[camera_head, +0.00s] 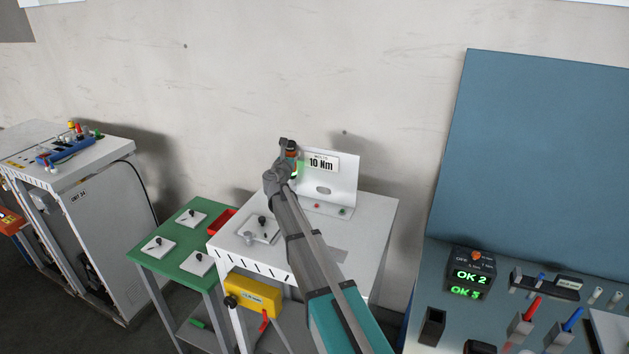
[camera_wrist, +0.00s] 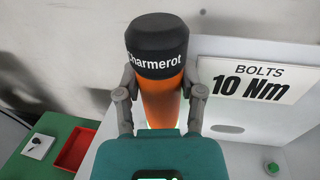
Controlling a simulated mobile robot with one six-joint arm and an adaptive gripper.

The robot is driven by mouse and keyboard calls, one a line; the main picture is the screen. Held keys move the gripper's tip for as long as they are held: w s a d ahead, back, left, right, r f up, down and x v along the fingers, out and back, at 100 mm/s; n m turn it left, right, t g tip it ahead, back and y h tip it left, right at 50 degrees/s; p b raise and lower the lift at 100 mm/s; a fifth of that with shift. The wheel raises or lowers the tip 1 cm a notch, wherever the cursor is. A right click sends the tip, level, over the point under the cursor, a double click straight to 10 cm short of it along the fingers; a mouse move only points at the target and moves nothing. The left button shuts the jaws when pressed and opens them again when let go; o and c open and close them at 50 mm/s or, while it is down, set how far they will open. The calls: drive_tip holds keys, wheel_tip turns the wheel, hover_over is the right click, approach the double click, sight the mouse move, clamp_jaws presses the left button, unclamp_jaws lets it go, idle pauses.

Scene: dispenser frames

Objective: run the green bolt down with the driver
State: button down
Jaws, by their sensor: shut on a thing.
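My gripper (camera_head: 283,168) is shut on the driver (camera_head: 292,149), an orange cylinder with a black cap. In the wrist view the driver (camera_wrist: 162,85) stands between my two fingers (camera_wrist: 163,92), its lettered cap towards the camera. My gripper holds it raised in front of the upright white plate. The green bolt (camera_head: 342,211) sits on the foot of the white bracket, right of a red one (camera_head: 317,206). It also shows at the lower right of the wrist view (camera_wrist: 271,167). The driver is apart from it, up and to the left. The driver's tip is hidden.
The white bracket (camera_head: 346,180) carries a "10 Nm" sign (camera_head: 321,163). The white table (camera_head: 375,222) also holds a plate with a black knob (camera_head: 262,222). A green table (camera_head: 172,240) and a red tray (camera_head: 221,221) are at left. A dark box (camera_head: 471,272) shows "OK 2" at right.

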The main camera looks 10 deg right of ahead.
drive_tip(key=s+d+r+m+g+h+p, duration=0.4)
drive_tip(key=s+d+h, duration=0.3)
drive_tip(key=s+d, duration=0.4)
drive_tip(key=d+m+g, duration=0.1)
drive_tip(key=d, duration=0.3)
drive_tip(key=shift+s+d+r+m+g, duration=0.15)
drive_tip(key=shift+s+d+m+g, duration=0.2)
drive_tip(key=shift+s+m+g, duration=0.05)
